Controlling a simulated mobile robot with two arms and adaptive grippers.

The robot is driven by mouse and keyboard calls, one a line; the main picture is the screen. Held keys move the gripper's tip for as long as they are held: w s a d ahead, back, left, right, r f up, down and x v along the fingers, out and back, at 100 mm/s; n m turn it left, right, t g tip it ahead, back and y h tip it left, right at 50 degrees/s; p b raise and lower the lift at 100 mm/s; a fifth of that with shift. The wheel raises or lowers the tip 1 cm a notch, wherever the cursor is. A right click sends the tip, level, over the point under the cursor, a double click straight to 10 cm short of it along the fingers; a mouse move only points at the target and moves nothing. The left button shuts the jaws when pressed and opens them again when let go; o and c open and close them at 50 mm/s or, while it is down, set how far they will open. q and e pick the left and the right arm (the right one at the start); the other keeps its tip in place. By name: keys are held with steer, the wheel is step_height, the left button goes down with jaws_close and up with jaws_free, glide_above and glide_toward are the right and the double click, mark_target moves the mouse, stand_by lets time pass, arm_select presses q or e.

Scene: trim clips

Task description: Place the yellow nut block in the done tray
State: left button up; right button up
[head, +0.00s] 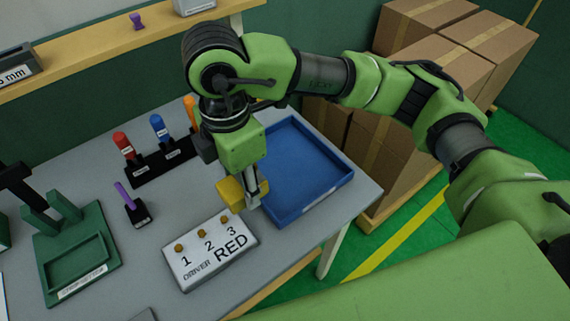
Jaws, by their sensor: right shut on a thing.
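The yellow nut block (229,194) is in my right gripper (247,198), which is shut on it. The gripper points down just left of the blue tray's near left corner, behind the white instruction block. The fingers hide part of the block, and I cannot tell how high it is above the table. The blue tray (318,201), with a white label on its front wall, looks empty where I see it; my arm hides its far left corner. My left gripper is not in view.
A white block (211,254) reading "1 2 3 DRIVER RED" stands in front. Red (124,145), blue (160,128) and orange-handled drivers stand in a black rack. A purple-handled tool (129,201) and a green fixture (77,257) are left. Cardboard boxes (470,45) stand behind right.

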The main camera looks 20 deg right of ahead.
steer(key=w+d+f+p, duration=0.3)
steer(key=w+d, duration=0.2)
steer(key=d, duration=0.2)
steer(key=p, duration=0.2)
glide_above(285, 181)
steer(key=a, duration=0.1)
steer(key=f, duration=0.5)
steer(key=shift+s+f, duration=0.1)
steer(key=shift+s, duration=0.25)
steer(key=shift+w+d+f, duration=0.25)
steer(key=shift+d+f, duration=0.1)
steer(key=shift+f, duration=0.2)
step_height(285, 181, down, 3)
steer(key=shift+w+d+r+p, duration=0.1)
steer(key=shift+d+p, duration=0.05)
steer(key=shift+p, duration=0.9)
steer(key=shift+f, duration=0.3)
steer(key=shift+f, duration=0.1)
